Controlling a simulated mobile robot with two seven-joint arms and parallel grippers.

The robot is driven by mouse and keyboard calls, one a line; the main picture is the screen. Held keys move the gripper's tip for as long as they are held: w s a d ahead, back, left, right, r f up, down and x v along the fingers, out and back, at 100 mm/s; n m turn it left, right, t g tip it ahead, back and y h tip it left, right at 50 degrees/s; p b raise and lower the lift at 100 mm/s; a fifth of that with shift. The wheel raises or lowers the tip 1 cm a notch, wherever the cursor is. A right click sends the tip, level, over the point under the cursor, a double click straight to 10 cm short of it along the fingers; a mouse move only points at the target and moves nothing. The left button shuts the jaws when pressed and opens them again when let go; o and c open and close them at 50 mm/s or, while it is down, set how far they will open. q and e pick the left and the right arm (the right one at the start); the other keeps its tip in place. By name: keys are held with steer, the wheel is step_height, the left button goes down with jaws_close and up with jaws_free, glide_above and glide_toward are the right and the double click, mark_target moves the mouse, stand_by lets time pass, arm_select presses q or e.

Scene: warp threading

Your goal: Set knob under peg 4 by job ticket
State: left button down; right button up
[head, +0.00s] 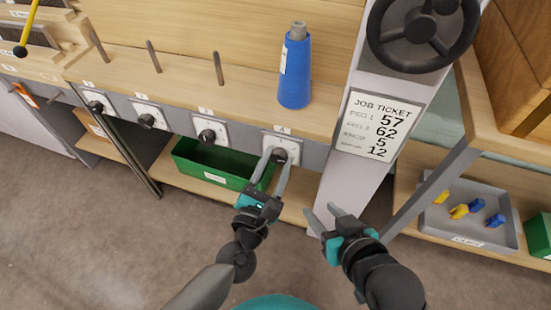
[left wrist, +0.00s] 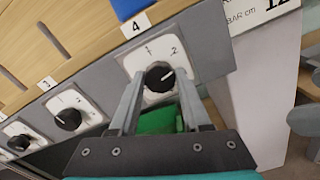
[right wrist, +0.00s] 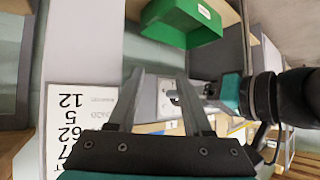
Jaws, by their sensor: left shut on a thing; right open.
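The knob under peg 4 (head: 280,155) is a dark round knob on a white plate at the right end of the grey rail. In the left wrist view the knob (left wrist: 160,77) has a white pointer line aimed up and right, toward the mark 2; a mark 1 is above it. My left gripper (head: 277,166) is shut on this knob, one finger on each side. The job ticket (head: 380,124) on the post shows 57, 62, 5 and 12; its small labels are hard to read. My right gripper (head: 323,215) is open and empty, below the ticket.
A blue cone (head: 296,70) stands at peg 4 on the wooden ledge; three bare pegs are left of it. Three more knobs line the rail. A green bin (head: 215,168) sits below. A handwheel (head: 420,30) is above the ticket. A grey tray (head: 440,222) is at right.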

arm_select(q)
steer(key=m+p, duration=0.3)
steer(key=m, duration=0.4)
arm_select(e)
steer(key=s+d+g+h, duration=0.3)
steer(key=s+d+g, duration=0.2)
steer(key=d, duration=0.2)
arm_select(q)
steer(key=m+p, duration=0.2)
steer(key=m, duration=0.3)
steer(key=m+p, duration=0.2)
steer(key=m, duration=0.2)
steer(key=shift+m, duration=0.3)
steer(key=m+p, duration=0.2)
steer(key=m, duration=0.3)
steer(key=m+p, duration=0.1)
steer(key=m, duration=0.6)
steer(key=shift+p, duration=0.3)
steer(key=shift+m, duration=1.8)
arm_select(e)
steer(key=s+f+g, duration=0.1)
steer(key=s+f, duration=0.1)
steer(key=f, duration=0.6)
steer(key=s+f+g, duration=0.1)
steer(key=s+f, duration=0.2)
steer(key=f, duration=0.4)
steer(key=shift+d+f+g, duration=0.3)
steer(key=shift+d+f, duration=0.1)
steer(key=shift+d, duration=0.05)
